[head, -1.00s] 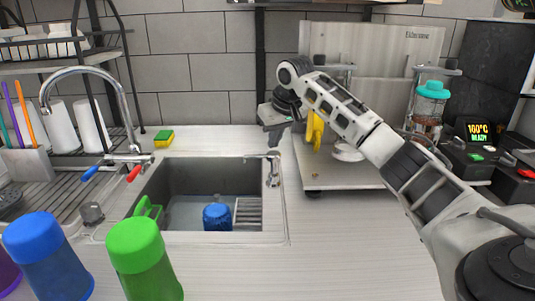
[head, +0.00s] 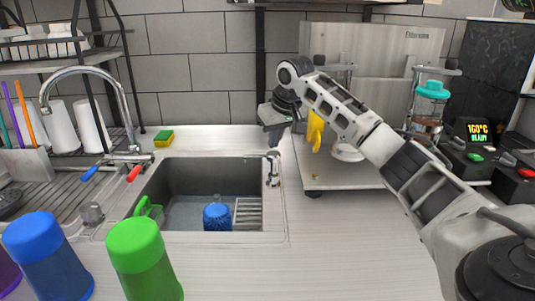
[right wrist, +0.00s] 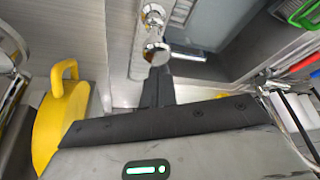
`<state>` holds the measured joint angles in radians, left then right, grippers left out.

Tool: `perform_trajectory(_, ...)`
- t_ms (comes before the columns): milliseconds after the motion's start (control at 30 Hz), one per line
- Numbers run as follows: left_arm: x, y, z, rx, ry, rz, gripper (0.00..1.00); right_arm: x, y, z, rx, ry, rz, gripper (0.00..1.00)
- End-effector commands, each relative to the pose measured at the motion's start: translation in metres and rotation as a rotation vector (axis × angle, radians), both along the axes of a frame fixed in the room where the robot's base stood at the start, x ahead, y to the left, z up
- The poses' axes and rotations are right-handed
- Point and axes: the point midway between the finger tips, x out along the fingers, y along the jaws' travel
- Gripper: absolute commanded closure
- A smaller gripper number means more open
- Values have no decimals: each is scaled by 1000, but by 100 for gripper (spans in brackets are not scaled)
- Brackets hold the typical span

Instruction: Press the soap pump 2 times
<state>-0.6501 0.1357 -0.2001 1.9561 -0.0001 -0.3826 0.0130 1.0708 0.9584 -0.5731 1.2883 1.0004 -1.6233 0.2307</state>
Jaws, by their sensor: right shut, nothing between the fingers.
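The soap pump (head: 272,170) is a chrome dispenser with a short spout, standing upright at the sink's right rim. In the right wrist view its shiny metal head (right wrist: 156,52) shows just beyond the fingertips. My right gripper (head: 274,137) points down above the pump, shut and empty. In the right wrist view its dark fingers (right wrist: 158,80) are together, close to the pump head; I cannot tell whether they touch it. My left gripper is not in view.
The sink (head: 287,215) holds a blue item (head: 217,217). A steel machine (head: 350,178) with a yellow part (head: 315,131) stands right of the gripper. A faucet (head: 120,95) is at left. Blue (head: 48,255) and green (head: 143,258) cups stand in front.

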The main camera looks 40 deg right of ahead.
Motion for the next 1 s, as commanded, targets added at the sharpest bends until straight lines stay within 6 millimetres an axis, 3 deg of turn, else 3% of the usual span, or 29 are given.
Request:
perform_trajectory(433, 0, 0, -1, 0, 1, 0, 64, 0, 0, -2, 0, 1, 0, 100)
perform_trajectory(1000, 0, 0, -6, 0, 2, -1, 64, 0, 0, -26, 0, 3, 1, 100)
